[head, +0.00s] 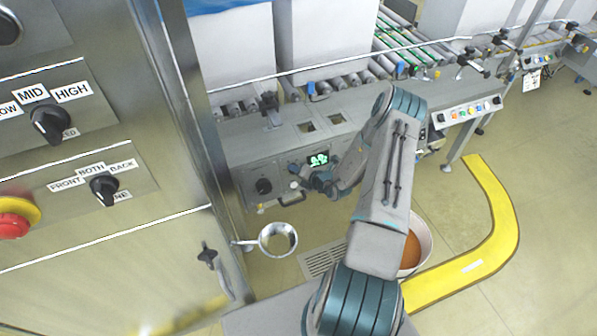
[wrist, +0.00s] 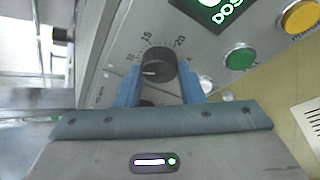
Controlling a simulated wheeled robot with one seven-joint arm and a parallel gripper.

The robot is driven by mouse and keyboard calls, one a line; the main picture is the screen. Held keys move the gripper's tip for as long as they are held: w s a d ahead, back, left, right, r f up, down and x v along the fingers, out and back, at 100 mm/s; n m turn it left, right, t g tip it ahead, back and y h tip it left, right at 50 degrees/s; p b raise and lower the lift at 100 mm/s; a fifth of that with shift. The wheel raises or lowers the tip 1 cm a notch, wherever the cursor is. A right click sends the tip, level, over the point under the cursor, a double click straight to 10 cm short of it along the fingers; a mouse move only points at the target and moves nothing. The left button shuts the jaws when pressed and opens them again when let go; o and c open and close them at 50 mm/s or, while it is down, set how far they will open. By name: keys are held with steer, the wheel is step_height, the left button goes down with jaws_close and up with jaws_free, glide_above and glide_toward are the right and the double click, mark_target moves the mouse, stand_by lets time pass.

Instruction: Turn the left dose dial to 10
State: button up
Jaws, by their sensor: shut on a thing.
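The dose dial (wrist: 158,68) is a black round knob with a white pointer line, on a grey panel printed with 10, 15 and 20. In the wrist view its pointer faces left, close to the 10 mark; the exact reading is hard to tell. My gripper (wrist: 160,90) has its two blue fingers on either side of the knob and is shut on it. In the head view a dark dial (head: 263,186) sits near the panel's left end, left of a green display (head: 318,160). My arm reaches to this panel and hides part of it.
Right of the dial are a green button (wrist: 240,58) and a yellow button (wrist: 300,16). A steel cabinet (head: 110,150) with selector knobs and a red stop button (head: 14,224) stands close on the left. Roller conveyors lie behind.

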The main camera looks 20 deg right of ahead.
steer(key=shift+w+d+r, duration=0.2)
steer(key=shift+d+r, duration=0.05)
steer(key=shift+r, duration=0.05)
steer(key=o, duration=1)
steer(key=shift+s+a+f, duration=0.1)
steer(key=shift+a, duration=0.05)
steer(key=shift+s, duration=0.15)
steer(key=v, duration=1.3)
steer(key=shift+s+r+b, duration=0.25)
steer(key=shift+b, duration=0.05)
